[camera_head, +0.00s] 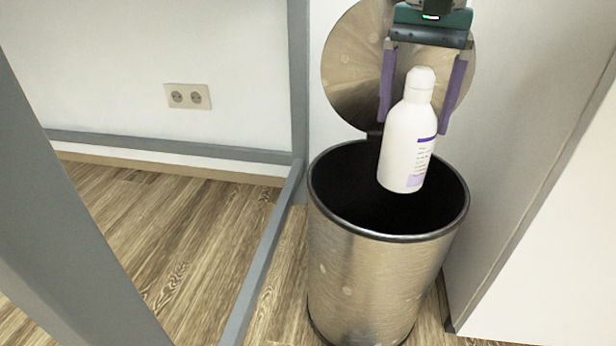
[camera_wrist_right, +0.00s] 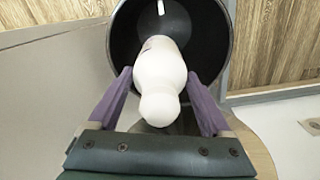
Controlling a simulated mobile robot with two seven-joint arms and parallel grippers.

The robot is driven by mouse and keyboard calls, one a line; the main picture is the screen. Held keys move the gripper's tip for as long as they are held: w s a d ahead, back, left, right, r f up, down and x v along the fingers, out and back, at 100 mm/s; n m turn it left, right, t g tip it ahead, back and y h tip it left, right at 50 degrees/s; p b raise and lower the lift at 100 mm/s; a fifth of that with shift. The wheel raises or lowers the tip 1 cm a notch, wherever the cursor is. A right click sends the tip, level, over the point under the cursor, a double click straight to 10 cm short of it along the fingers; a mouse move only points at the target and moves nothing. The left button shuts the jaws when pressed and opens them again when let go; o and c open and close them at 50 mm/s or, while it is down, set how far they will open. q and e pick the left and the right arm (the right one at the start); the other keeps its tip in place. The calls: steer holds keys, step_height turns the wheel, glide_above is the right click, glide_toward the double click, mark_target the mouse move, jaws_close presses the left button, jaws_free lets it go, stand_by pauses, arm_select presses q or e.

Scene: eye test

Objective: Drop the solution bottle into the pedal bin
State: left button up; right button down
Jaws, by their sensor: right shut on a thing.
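The solution bottle (camera_head: 405,150) is white with a rounded cap and a purple-marked label. It hangs nearly upright, slightly tilted, over the mouth of the pedal bin, its base seen against the dark interior. My right gripper (camera_head: 413,126) comes from above and is shut on the bottle, one purple finger on each side. The pedal bin (camera_head: 365,270) is brushed metal with its round lid (camera_head: 350,65) raised behind. In the right wrist view the bottle (camera_wrist_right: 160,75) is seen from its cap end, with the bin's dark opening (camera_wrist_right: 205,40) beyond. My left gripper is not in view.
A grey metal frame (camera_head: 298,90) stands left of the bin, with a low bar on the floor side. A grey-white cabinet panel (camera_head: 515,130) stands close on the right. A wall with a double socket (camera_head: 188,96) is behind. Wooden floor (camera_head: 180,230) lies open at left.

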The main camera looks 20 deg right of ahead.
steer(key=shift+f, duration=0.5)
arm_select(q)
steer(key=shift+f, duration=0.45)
arm_select(e)
jaws_free()
step_height(320, 180, up, 10)
steer(key=p, duration=0.6)
steer(key=shift+w+f, duration=0.1)
steer(key=shift+f, duration=0.1)
steer(key=shift+r, duration=0.25)
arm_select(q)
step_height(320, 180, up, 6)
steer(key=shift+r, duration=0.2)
